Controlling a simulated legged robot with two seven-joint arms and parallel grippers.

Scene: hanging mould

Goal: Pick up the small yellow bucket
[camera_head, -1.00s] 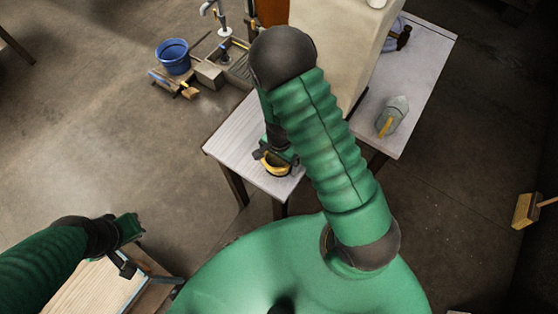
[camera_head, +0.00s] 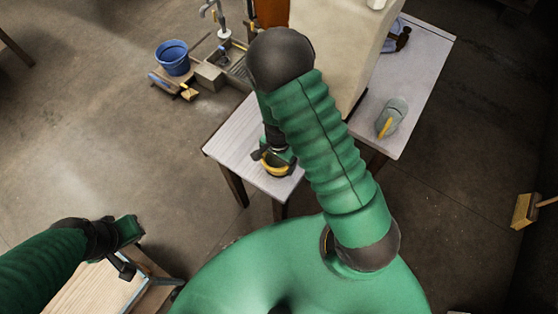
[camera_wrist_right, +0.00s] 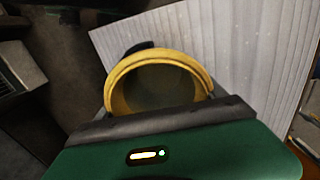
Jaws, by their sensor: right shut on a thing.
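The small yellow bucket (camera_head: 274,168) is at the front corner of the white slatted table (camera_head: 238,140), partly hidden by my right gripper (camera_head: 270,156). In the right wrist view the bucket (camera_wrist_right: 160,65) shows its round yellow rim and dark inside, right at the gripper's edge. My right gripper is shut on the bucket. Whether the bucket touches the table top is hard to tell. My left gripper (camera_head: 128,248) is at the lower left, over a wooden surface and far from the bucket; its fingers are not clear.
A blue bucket (camera_head: 172,58) stands on the floor at the upper left near a sink. A grey jug (camera_head: 391,117) with a yellow handle is on the right part of the table. A broom (camera_head: 526,210) is at the far right.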

